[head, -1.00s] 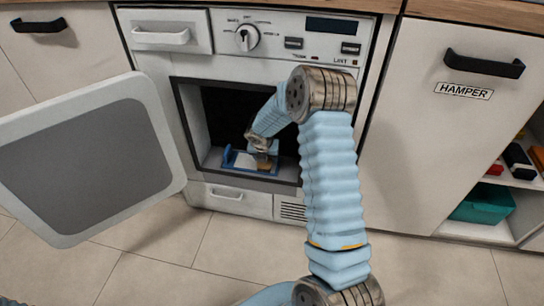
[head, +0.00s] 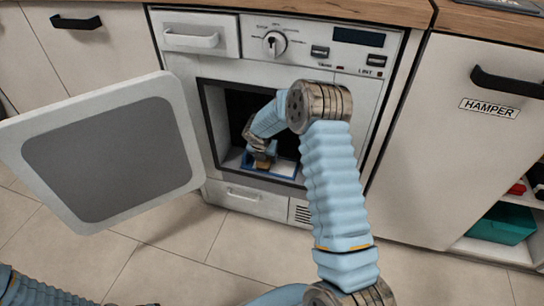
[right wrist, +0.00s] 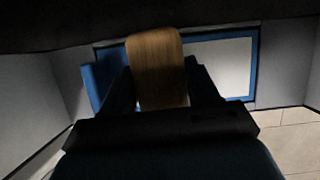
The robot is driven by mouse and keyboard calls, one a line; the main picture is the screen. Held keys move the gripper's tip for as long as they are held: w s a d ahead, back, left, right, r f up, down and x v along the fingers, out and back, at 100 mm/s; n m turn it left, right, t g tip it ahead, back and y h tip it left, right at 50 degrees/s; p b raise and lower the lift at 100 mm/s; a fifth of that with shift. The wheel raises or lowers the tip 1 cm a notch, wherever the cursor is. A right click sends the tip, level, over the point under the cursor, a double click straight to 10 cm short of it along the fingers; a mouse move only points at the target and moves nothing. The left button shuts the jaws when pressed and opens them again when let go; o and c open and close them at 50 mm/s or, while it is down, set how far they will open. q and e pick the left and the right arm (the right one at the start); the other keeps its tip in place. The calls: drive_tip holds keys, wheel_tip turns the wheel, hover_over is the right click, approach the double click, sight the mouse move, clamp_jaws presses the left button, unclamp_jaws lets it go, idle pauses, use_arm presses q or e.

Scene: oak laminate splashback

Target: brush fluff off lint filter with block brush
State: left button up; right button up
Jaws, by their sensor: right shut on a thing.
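My right gripper (head: 262,153) is inside the open dryer and shut on the wooden block brush (right wrist: 156,58). In the head view the brush (head: 262,165) shows as a small tan piece below the fingers. The lint filter (head: 284,174) has a blue frame and lies at the bottom of the dryer opening. In the right wrist view its frame (right wrist: 206,37) surrounds a pale screen, and the brush covers part of its left side. I cannot tell whether the brush touches the screen. No separate fluff can be made out. My left gripper is out of view.
The dryer door (head: 100,150) stands open to the left. The dark opening's walls are close around my right gripper. A hamper front (head: 485,130) is at the right, with a teal box (head: 502,222) on a low shelf. The tiled floor in front is clear.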

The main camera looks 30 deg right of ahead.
drive_tip(key=shift+w+a+f, duration=0.15)
drive_tip(key=shift+w+a, duration=0.1)
drive_tip(key=shift+a, duration=0.1)
wheel_tip(320, 180, up, 6)
drive_tip(key=p, duration=0.5)
